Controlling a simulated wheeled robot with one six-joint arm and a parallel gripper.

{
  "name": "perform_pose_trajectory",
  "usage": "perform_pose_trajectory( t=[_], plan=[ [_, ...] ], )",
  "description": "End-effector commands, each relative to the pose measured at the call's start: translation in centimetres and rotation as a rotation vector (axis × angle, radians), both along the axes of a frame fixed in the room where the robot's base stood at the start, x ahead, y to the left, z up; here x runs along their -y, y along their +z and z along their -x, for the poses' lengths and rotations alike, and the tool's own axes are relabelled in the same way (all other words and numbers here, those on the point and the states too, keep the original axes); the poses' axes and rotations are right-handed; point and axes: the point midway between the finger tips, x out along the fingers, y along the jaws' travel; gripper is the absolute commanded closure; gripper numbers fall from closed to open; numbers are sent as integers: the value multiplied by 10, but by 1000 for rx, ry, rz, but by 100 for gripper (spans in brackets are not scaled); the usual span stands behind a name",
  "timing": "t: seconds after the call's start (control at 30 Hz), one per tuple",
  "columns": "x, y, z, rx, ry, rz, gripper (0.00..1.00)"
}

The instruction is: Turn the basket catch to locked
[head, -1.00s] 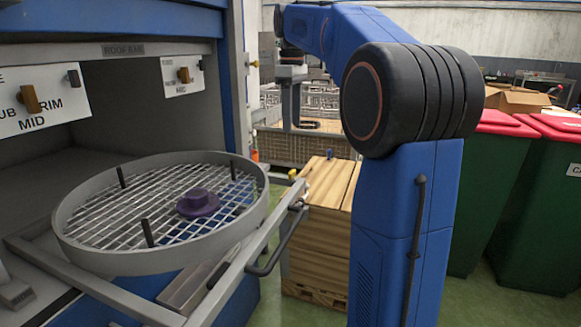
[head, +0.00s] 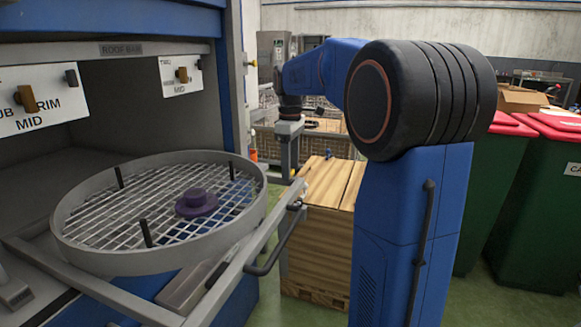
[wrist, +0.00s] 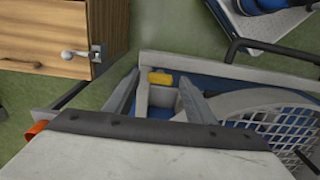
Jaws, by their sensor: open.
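The round mesh basket (head: 75,240) sits level on a pull-out grey frame (head: 240,262), with a purple knobbed piece (head: 196,203) on its mesh. In the wrist view part of the basket (wrist: 287,128) shows at the right. A small yellow piece (wrist: 160,78), seemingly the basket catch, is at the frame's corner. My gripper (wrist: 158,80) is open, with one finger on each side of the yellow piece as seen from the wrist. I cannot tell whether they touch. In the head view my gripper (head: 287,165) points down at the frame's far corner, and the catch is hidden there.
A black bar handle (head: 272,258) sticks out from the frame. Green bins with red lids (head: 505,190) stand at the right.

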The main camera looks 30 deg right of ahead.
Motion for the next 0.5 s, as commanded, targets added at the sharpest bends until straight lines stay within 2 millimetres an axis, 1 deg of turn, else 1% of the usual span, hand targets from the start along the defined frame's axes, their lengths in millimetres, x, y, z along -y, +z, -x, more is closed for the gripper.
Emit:
perform_pose_trajectory(
  t=[0.3,0.33,0.37,0.4,0.5],
  plan=[
    [0,-3,0,1,0,1,50],
    [0,-3,0,1,0,1,52],
    [0,-3,0,0,0,0,60],
    [0,-3,0,0,0,0,69],
    [0,-3,0,0,0,0,91]
  ],
)
